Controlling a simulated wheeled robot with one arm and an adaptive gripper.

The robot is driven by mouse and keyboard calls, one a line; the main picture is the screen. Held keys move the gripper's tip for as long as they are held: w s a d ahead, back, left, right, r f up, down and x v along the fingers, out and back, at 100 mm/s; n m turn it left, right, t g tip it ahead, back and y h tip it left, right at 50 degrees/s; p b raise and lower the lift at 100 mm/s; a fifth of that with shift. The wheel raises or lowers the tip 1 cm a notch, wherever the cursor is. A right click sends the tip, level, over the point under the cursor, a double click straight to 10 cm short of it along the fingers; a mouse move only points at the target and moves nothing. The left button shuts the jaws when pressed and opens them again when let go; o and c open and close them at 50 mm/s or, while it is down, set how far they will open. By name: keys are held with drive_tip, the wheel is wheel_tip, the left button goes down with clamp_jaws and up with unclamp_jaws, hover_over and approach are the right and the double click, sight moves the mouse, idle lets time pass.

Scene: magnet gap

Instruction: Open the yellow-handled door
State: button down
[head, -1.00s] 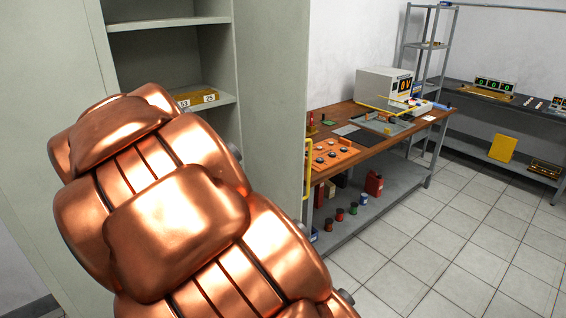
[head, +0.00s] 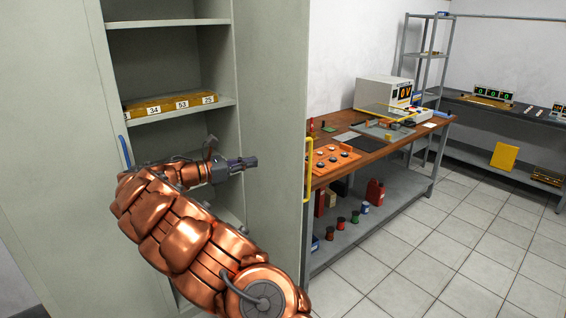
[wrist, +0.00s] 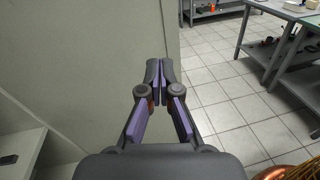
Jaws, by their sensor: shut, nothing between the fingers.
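The grey cabinet door with the yellow handle (head: 308,168) stands ajar at the right of the cabinet opening. Its inner face (head: 270,100) is toward me, and the handle shows at its far right edge. My gripper (head: 254,162) is shut and empty, its tips pointing right, in front of this inner face. In the wrist view, the shut fingertips (wrist: 157,68) lie over the door panel (wrist: 105,70) close to its free edge. I cannot tell whether they touch it. The yellow handle is not seen in the wrist view.
The other door, with a blue handle (head: 126,151), stands at the left. A cabinet shelf (head: 180,114) holds a yellow numbered box (head: 168,104). A wooden-topped workbench (head: 385,143) stands beyond the yellow-handled door. The tiled floor (head: 440,230) at the right is clear.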

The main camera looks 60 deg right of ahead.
sight(290, 155)
drive_tip(key=w+d+f+n+h, duration=0.1)
drive_tip(key=w+f+n, duration=0.1)
drive_tip(key=w+f, duration=0.1)
drive_tip(key=shift+t, duration=0.3)
drive_tip(key=p+x, duration=0.2)
drive_tip(key=x, duration=1.2)
drive_tip(key=shift+d, duration=0.1)
